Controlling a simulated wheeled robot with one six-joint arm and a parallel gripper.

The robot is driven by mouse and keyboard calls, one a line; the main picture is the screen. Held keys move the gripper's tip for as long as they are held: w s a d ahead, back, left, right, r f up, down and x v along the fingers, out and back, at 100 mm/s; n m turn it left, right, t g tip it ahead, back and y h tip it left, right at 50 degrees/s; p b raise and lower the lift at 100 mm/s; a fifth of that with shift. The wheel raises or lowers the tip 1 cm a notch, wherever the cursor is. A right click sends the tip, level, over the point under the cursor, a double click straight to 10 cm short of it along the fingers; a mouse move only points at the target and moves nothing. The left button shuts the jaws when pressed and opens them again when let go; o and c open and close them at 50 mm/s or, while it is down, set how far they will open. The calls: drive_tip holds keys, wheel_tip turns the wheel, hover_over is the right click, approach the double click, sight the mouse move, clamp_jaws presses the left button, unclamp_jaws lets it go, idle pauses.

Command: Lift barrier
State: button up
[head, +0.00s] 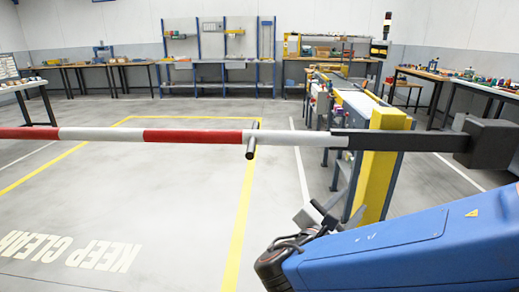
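The barrier (195,136) is a red and white striped boom that lies level across the head view, from the left edge to a yellow post (378,175). Right of the post, a dark arm carries a black block (487,143). My blue arm comes in from the lower right. My gripper (316,213) shows only as small grey parts beyond the arm's dark wrist, below the boom and right of the handle, apart from both.
Yellow floor lines (238,222) and "KEEP CLEAR" lettering (75,250) mark the open floor at the left. A cluttered rack (340,100) stands behind the post. Workbenches (220,65) line the back wall, with another bench (460,78) at the right.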

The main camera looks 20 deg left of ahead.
drive_tip(key=s+a+r+n+t+y, duration=0.1)
drive_tip(key=s+a+n+t+y, duration=0.25)
drive_tip(key=a, duration=0.75)
drive_tip(key=n+t+y, duration=0.3)
drive_tip(key=n+y, duration=0.4)
drive_tip(key=y, duration=0.1)
approach(253, 140)
drive_tip(key=shift+m+g, duration=0.25)
drive_tip(key=x, duration=0.6)
drive_tip(key=shift+w+a+r, duration=0.1)
drive_tip(key=shift+w+r, duration=0.2)
drive_tip(key=shift+r, duration=0.05)
clamp_jaws()
